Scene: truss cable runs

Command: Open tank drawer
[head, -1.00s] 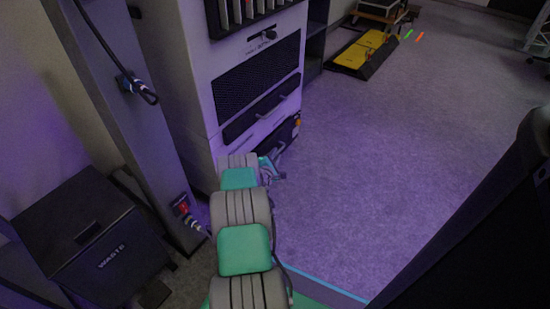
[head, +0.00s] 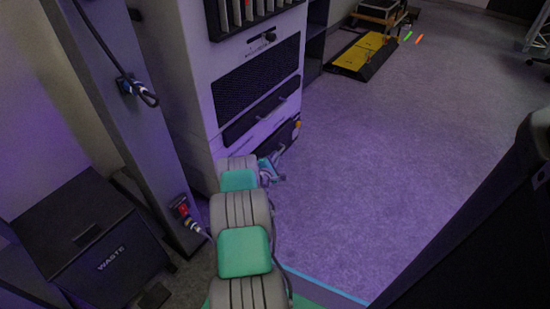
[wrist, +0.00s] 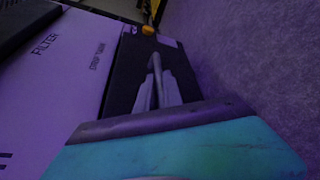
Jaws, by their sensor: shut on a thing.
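The tank drawer (head: 285,140) is the low black front at the bottom of the grey cabinet, below the filter panel. Its dark front also shows in the wrist view (wrist: 124,72), with an orange knob (wrist: 148,30) at its far end. My gripper (head: 271,172) is low at this front, partly hidden behind my own arm in the head view. In the wrist view its two fingers (wrist: 155,66) are together against the dark front, shut on the drawer handle. The handle itself is mostly hidden by the fingers. I cannot tell how far the drawer stands out.
The cabinet's filter panel (head: 262,112) is above the drawer. A black waste bin (head: 95,235) and a grey post (head: 135,120) with a cable stand at the left. A yellow and black ramp (head: 365,52) lies at the back. The carpet right of the cabinet is clear.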

